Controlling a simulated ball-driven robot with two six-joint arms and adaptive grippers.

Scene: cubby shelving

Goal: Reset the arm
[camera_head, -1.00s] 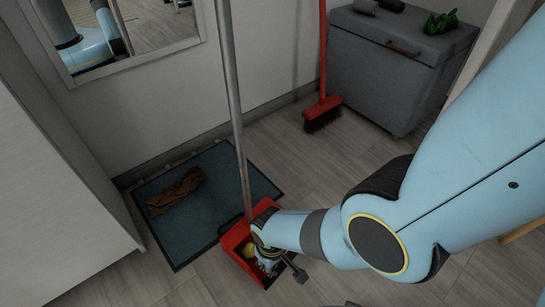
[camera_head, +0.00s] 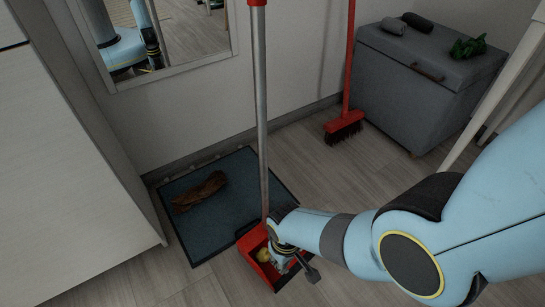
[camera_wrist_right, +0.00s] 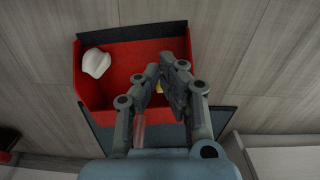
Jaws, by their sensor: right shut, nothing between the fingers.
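My right arm reaches in from the right in the head view. Its gripper (camera_head: 290,264) is over the red dustpan (camera_head: 252,240), partly hidden by my wrist. In the right wrist view the fingers (camera_wrist_right: 165,68) are shut with nothing held, above the dustpan's open tray (camera_wrist_right: 137,52). A white lump (camera_wrist_right: 96,62) lies in the tray's left corner. A small yellow thing (camera_wrist_right: 158,87) shows behind the fingers, partly hidden. Whether the fingers touch the dustpan is unclear. My left gripper is not in view.
The dustpan's long metal handle (camera_head: 261,110) stands upright. A dark blue mat (camera_head: 228,173) holds a crumpled brown cloth (camera_head: 200,191). A red broom (camera_head: 344,128) leans by the wall beside a grey storage box (camera_head: 420,85). A white cabinet (camera_head: 70,170) stands left.

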